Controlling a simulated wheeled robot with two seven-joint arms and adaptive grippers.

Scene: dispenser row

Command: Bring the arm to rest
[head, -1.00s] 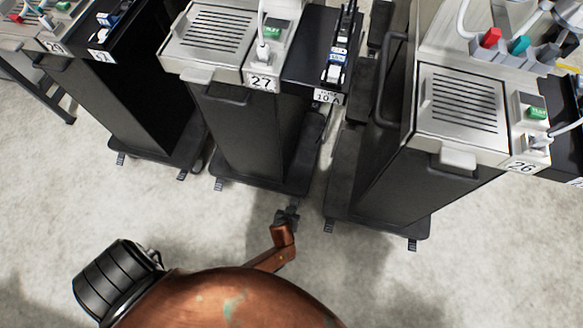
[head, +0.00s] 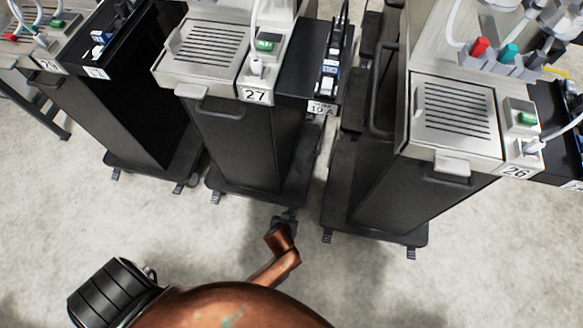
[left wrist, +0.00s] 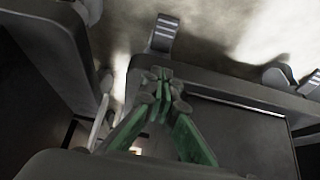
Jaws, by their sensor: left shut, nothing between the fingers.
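My left gripper (left wrist: 163,88) shows in the left wrist view with its green fingers together and nothing between them. Its grey fingertips point towards the dark base of a dispenser cart and a caster foot (left wrist: 163,33). In the head view, a bent copper arm link ends in a small dark gripper (head: 285,222) low in front of cart 27 (head: 245,130), close to the cart's right front foot. Whether it touches the foot I cannot tell. My right gripper is in neither view.
Cart 26 (head: 405,190) stands at the right, with a narrow gap between it and cart 27. Another dark cart (head: 140,110) stands at the left. Their feet stick out at the front. The pale floor (head: 480,285) in front of the carts is clear.

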